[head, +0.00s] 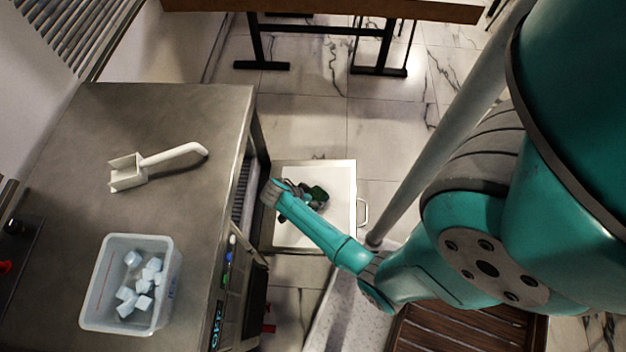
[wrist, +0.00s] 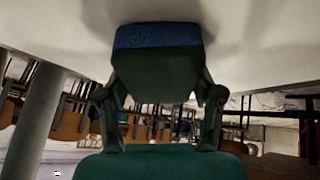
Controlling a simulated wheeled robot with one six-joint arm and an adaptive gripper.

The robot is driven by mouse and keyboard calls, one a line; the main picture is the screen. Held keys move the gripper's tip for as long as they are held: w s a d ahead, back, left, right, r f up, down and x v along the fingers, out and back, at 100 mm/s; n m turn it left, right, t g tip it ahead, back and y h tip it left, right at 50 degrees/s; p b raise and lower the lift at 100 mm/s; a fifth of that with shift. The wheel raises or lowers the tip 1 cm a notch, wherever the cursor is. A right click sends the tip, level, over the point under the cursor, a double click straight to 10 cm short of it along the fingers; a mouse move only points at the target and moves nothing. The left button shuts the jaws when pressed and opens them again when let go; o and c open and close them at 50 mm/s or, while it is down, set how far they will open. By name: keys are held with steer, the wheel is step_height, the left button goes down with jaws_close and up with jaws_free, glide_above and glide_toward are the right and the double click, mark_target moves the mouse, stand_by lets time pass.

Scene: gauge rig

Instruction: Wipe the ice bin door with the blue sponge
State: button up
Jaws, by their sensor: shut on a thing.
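The ice bin door (head: 343,180) is a white panel with a handle at its right edge. It stands out from the counter's front, below the counter top. My gripper (head: 308,193) is over the door's middle in the head view, where its fingers are small and dark. In the wrist view, my gripper (wrist: 160,90) is shut on the sponge (wrist: 158,36), which has a blue layer on a dark green one. The blue side faces the pale door surface (wrist: 50,28) and appears to touch it, with a shadow around it. The exact contact is hidden.
The steel counter (head: 190,120) at the left holds a white scoop (head: 128,172) and a clear bin (head: 88,318) of ice cubes. A dark-legged table (head: 320,28) stands at the back. A slanting grey pole (head: 440,135) stands right of the door. Tiled floor lies open beyond the door.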

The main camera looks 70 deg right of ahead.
mark_target(319, 182)
steer(key=shift+w+d+f, duration=0.1)
steer(key=shift+w+d, duration=0.3)
steer(key=shift+d, duration=0.8)
steer(key=shift+w+d+f, duration=0.1)
steer(key=shift+w+d, duration=0.3)
steer(key=shift+d, duration=0.8)
steer(key=shift+w+d, duration=0.4)
steer(key=shift+d, duration=0.8)
steer(key=shift+r, duration=0.1)
steer(key=shift+w+a+r, duration=0.1)
steer(key=shift+w+r, duration=0.15)
steer(key=shift+r, duration=0.7)
steer(key=shift+w+a+r, duration=0.1)
steer(key=shift+w+r, duration=0.1)
steer(key=shift+r, duration=0.7)
steer(key=shift+w+a+r, duration=0.1)
steer(key=shift+w+r, duration=0.15)
steer(key=shift+r, duration=0.7)
steer(key=shift+r, duration=0.1)
steer(key=r, duration=0.2)
steer(key=shift+w+a+r, duration=0.1)
steer(key=shift+w+r, duration=0.25)
steer(key=shift+a, duration=0.15)
